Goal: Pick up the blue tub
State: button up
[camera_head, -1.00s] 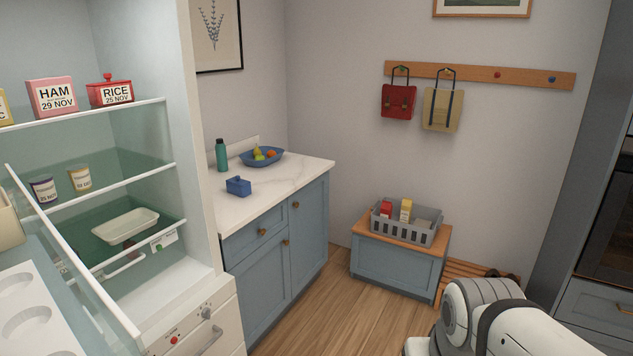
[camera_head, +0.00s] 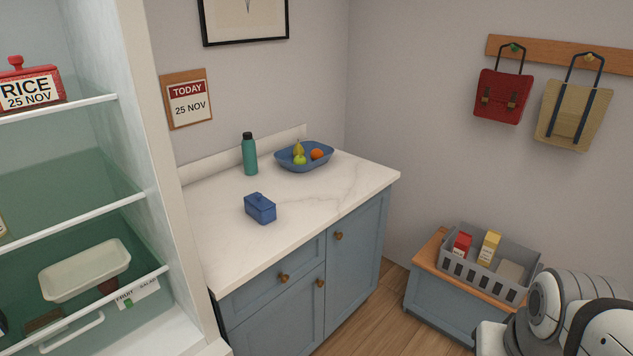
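White and grey links of my own arm show at the bottom right. My gripper is out of view.
A green bottle (camera_head: 249,155) and a blue fruit bowl (camera_head: 318,163) stand behind the tub. The open fridge (camera_head: 176,200) is at the left, with a red rice tub (camera_head: 35,88) on its shelf. A grey crate (camera_head: 457,268) sits on a low bench at the right.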

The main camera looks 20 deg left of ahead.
aim_at(269, 216)
jog(key=i, duration=1.15)
jog(key=u, duration=1.8)
jog(key=i, duration=1)
jog(key=z, duration=0.05)
